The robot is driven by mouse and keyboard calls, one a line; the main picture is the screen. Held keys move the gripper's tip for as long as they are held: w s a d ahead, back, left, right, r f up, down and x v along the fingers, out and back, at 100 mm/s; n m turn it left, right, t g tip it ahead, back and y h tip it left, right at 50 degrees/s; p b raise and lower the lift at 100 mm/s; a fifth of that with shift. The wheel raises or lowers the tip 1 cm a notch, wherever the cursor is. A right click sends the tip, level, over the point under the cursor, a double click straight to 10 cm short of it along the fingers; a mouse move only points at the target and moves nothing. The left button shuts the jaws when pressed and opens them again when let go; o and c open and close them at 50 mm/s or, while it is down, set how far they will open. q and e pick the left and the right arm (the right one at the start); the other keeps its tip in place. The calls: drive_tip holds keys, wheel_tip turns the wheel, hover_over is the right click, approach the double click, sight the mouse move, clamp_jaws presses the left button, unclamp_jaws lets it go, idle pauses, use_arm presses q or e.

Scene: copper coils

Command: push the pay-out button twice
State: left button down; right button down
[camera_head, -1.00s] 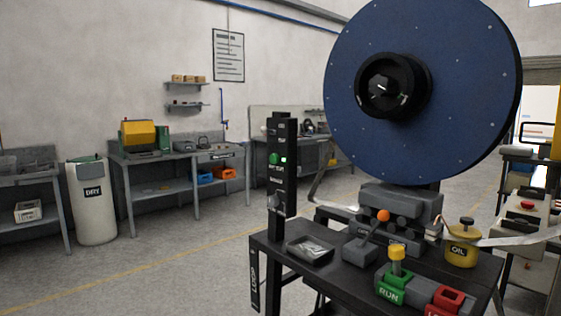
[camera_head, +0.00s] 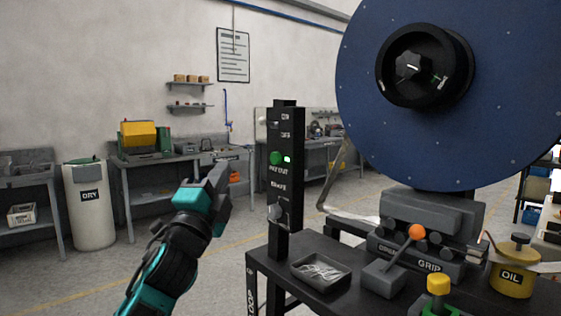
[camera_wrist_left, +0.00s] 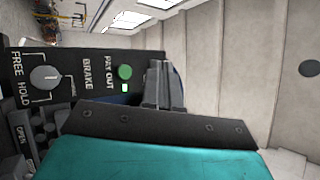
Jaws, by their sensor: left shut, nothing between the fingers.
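The pay-out button (camera_head: 276,158) is a round green button on the tall black control post (camera_head: 285,190), with a small lit green lamp beside it and the label PAY OUT below. In the left wrist view the green button (camera_wrist_left: 125,72) shows on the panel, turned sideways. My left gripper (camera_head: 218,174) is shut and empty, to the left of the post and apart from the button in the head view. Its closed fingers (camera_wrist_left: 165,85) show just right of the button in the left wrist view. My right gripper is in no view.
A grey brake knob (camera_head: 274,212) sits lower on the post. A black bench (camera_head: 345,295) carries a tray of scraps (camera_head: 320,272), an orange-tipped lever (camera_head: 405,250) and a yellow oil can (camera_head: 512,268). A large blue reel (camera_head: 480,120) stands behind. Open floor lies to the left.

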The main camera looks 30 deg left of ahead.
sight(276, 158)
use_arm(q)
drive_tip(key=shift+r, duration=0.35)
drive_tip(key=shift+s, duration=0.1)
drive_tip(key=w+d+b, duration=0.1)
drive_tip(key=w+d, duration=0.2)
drive_tip(key=w, duration=0.5)
drive_tip(key=shift+w+d+b, duration=0.15)
drive_tip(key=shift+b, duration=0.15)
idle(1.0)
idle(0.9)
